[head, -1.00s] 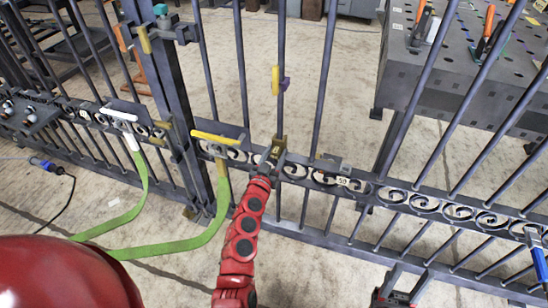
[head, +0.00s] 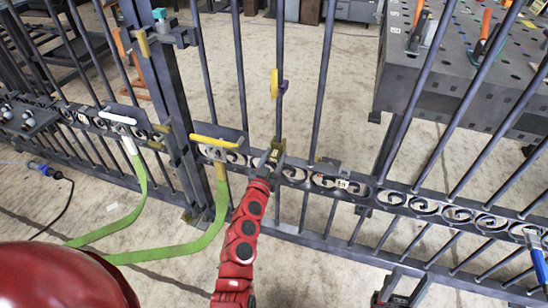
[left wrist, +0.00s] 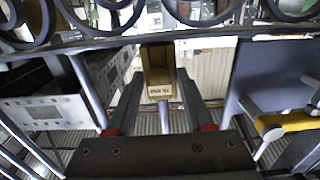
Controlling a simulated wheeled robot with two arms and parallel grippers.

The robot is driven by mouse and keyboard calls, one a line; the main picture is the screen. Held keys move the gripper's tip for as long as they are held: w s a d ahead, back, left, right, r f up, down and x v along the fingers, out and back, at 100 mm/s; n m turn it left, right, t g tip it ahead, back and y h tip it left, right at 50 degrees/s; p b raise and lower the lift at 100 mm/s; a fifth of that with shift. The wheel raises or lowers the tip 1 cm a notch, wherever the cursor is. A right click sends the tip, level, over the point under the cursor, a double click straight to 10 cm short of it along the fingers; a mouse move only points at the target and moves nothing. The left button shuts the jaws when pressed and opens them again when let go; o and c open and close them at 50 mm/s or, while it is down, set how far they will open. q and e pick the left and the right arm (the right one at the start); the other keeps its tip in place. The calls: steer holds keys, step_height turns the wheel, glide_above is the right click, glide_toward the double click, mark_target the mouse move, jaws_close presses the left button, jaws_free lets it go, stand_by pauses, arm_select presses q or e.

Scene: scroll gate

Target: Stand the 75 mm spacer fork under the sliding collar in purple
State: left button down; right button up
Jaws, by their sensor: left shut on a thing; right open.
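The sliding collar in purple (head: 283,86) sits on an upright bar of the gate, beside a yellow piece (head: 274,83), well above the scrolled rail. My left gripper (head: 272,160) is shut on a tan, channel-shaped spacer fork (head: 279,146) at that same bar, just above the rail and below the collar. In the left wrist view the fork (left wrist: 158,72) stands between my two fingers, with its label too small to read surely. Whether it rests on the rail is unclear. My right gripper (head: 390,298) is open at the bottom edge, partly cut off.
A grey spacer (head: 329,166) sits on the rail to the right, with a numbered tag (head: 340,184) below it. A yellow handle (head: 217,141) lies left of my gripper, and green straps (head: 218,215) hang from the gate. A perforated table (head: 445,75) stands behind.

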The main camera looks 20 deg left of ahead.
arm_select(q)
steer(key=shift+r, duration=0.15)
steer(key=c, duration=0.7)
jaws_free()
steer(key=shift+w, duration=0.1)
steer(key=o, duration=0.5)
steer(key=shift+w+f, duration=0.1)
steer(key=shift+f, duration=0.1)
steer(key=shift+f, duration=0.1)
steer(key=shift+s, duration=0.4)
steer(key=s, duration=1.6)
steer(key=shift+s+a+p, duration=0.25)
steer(key=shift+s+p, duration=0.05)
steer(key=shift+s, duration=0.1)
